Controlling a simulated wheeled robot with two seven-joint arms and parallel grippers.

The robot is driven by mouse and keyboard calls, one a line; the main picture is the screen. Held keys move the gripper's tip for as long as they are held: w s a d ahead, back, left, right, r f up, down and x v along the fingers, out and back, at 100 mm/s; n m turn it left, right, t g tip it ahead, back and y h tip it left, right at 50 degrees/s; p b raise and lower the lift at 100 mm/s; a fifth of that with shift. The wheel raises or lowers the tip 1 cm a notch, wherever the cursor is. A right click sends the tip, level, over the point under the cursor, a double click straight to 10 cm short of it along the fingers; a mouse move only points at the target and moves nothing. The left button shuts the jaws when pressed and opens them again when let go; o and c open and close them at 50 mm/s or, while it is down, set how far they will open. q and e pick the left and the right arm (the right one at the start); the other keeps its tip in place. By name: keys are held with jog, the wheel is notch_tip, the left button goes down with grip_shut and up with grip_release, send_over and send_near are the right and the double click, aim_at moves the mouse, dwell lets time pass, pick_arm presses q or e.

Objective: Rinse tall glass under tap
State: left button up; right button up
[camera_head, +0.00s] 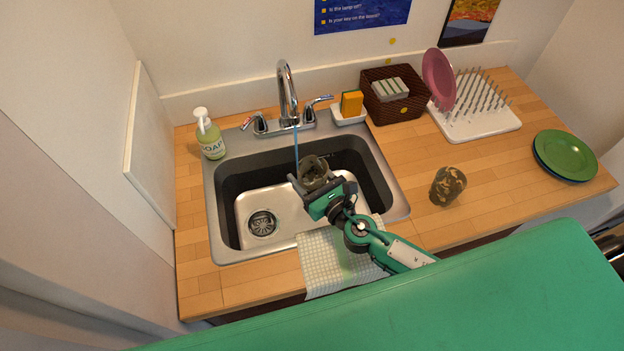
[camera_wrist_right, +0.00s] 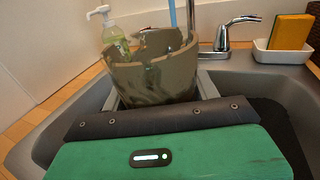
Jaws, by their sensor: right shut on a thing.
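My right gripper (camera_head: 311,181) is shut on a smoky, translucent glass (camera_head: 314,168) and holds it over the sink basin (camera_head: 280,203). In the right wrist view the glass (camera_wrist_right: 155,78) stands between the fingers, with dark patches on its wall. The chrome tap (camera_head: 287,90) is running. Its thin blue water stream (camera_head: 296,145) falls just left of the glass in the head view and meets the rim's outline in the wrist view. I cannot tell whether water enters the glass. A second glass (camera_head: 447,186) with brown blotches stands on the counter. My left gripper is not in view.
A soap bottle (camera_head: 210,134) stands left of the sink. A sponge (camera_head: 351,103) in a white dish, a brown basket (camera_head: 395,95), a drying rack (camera_head: 476,118) with a pink plate and green plates (camera_head: 566,153) are to the right. A checked cloth (camera_head: 325,265) hangs over the front edge.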

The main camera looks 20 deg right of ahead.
jog(key=shift+w+a+f, duration=0.1)
jog(key=shift+w+f, duration=0.05)
jog(key=shift+w, duration=0.8)
jog(key=shift+w+f, duration=0.1)
jog(key=shift+w, duration=0.35)
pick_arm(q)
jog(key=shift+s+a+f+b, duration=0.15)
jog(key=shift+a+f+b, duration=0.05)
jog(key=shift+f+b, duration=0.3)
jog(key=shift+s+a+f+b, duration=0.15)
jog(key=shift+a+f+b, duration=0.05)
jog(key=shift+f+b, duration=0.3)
pick_arm(e)
jog(key=w+a+f, duration=0.1)
jog(key=w, duration=0.7)
jog(key=shift+w+f, duration=0.15)
jog(key=shift+f, duration=0.15)
jog(key=shift+d, duration=0.2)
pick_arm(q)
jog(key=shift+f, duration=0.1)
pick_arm(e)
jog(key=shift+w+d, duration=0.1)
jog(key=shift+d, duration=0.3)
jog(key=shift+a, duration=0.2)
jog(key=shift+a, duration=0.4)
jog(key=shift+d, duration=0.25)
